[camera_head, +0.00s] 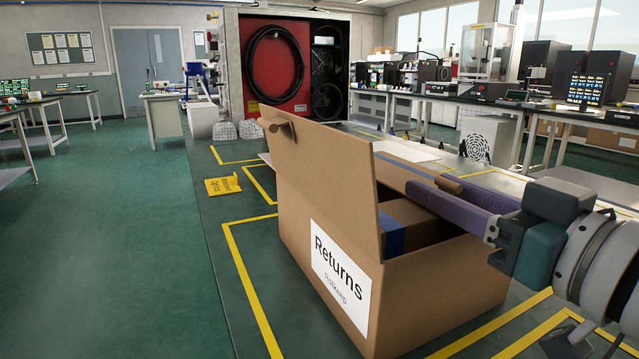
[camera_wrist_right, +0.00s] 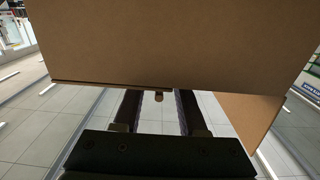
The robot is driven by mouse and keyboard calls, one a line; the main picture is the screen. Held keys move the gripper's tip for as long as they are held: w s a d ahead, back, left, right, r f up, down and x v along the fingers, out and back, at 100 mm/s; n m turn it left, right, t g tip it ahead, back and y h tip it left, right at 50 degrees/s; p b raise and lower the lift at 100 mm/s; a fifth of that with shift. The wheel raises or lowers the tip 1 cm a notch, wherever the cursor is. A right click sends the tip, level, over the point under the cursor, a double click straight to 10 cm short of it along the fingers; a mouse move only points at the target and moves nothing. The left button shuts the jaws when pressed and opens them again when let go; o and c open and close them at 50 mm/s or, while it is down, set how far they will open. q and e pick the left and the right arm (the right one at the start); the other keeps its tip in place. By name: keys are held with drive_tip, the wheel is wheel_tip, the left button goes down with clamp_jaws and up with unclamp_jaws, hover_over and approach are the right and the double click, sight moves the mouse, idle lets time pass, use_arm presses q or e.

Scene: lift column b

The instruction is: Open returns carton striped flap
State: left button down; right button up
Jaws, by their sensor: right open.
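The returns carton (camera_head: 430,300) is a brown open-topped box with a white "Returns" label (camera_head: 341,277). One plain flap (camera_head: 325,175) stands raised on its left side, with a small brown knob (camera_head: 281,124) at its top corner. A flap with a blue stripe (camera_head: 408,163) lies across the far side of the top. A brown knob (camera_head: 448,184) shows at its right end. My right gripper (camera_head: 428,188) reaches in from the right over the carton, its fingers apart. In the right wrist view a knob (camera_wrist_right: 158,97) sits between the fingers (camera_wrist_right: 158,112); a cardboard panel (camera_wrist_right: 180,45) hides their tips.
A brown box with blue tape (camera_head: 408,222) lies inside the carton. Yellow floor lines surround the carton, and a yellow sign (camera_head: 223,185) lies to its left. Benches with equipment (camera_head: 470,97) stand behind. The green floor at left is clear.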

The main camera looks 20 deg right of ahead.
drive_tip(key=shift+w+a, duration=0.1)
drive_tip(key=shift+w, duration=1.4)
clamp_jaws()
idle(0.4)
